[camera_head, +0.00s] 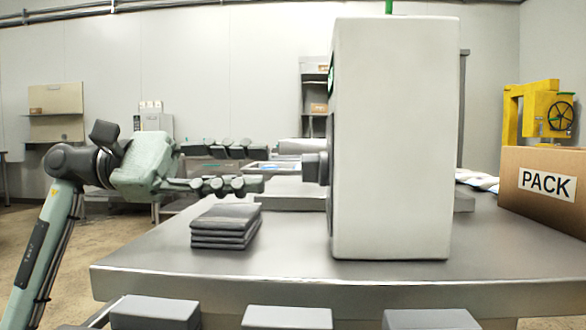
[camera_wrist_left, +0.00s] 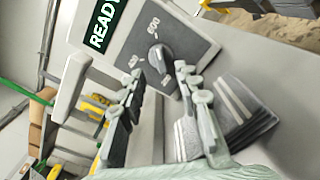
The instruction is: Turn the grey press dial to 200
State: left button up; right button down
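The grey press dial (camera_head: 315,168) sticks out from the left side of the white press (camera_head: 395,140). In the left wrist view the dial (camera_wrist_left: 161,57) is a dark round knob with a light pointer line on a dark panel. The pointer leans toward the label that looks like 800; the other labels are too small to read surely. My left gripper (camera_head: 262,168) is open and empty, level with the dial and a short gap left of it. In the wrist view the fingertips (camera_wrist_left: 160,72) lie on either side of the dial, short of it. My right gripper is not in view.
A stack of dark grey folded pieces (camera_head: 225,227) lies on the steel table (camera_head: 280,262) below my left gripper. A PACK carton (camera_head: 545,190) stands at the right. A green READY sign (camera_wrist_left: 103,27) is on the press. The table's front left is clear.

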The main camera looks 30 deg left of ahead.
aim_at(314, 169)
pick_arm(q)
jog(key=x, duration=0.5)
jog(key=shift+w+d+p, duration=0.15)
jog(key=shift+d+p, duration=0.15)
jog(key=shift+d, duration=0.05)
grip_shut()
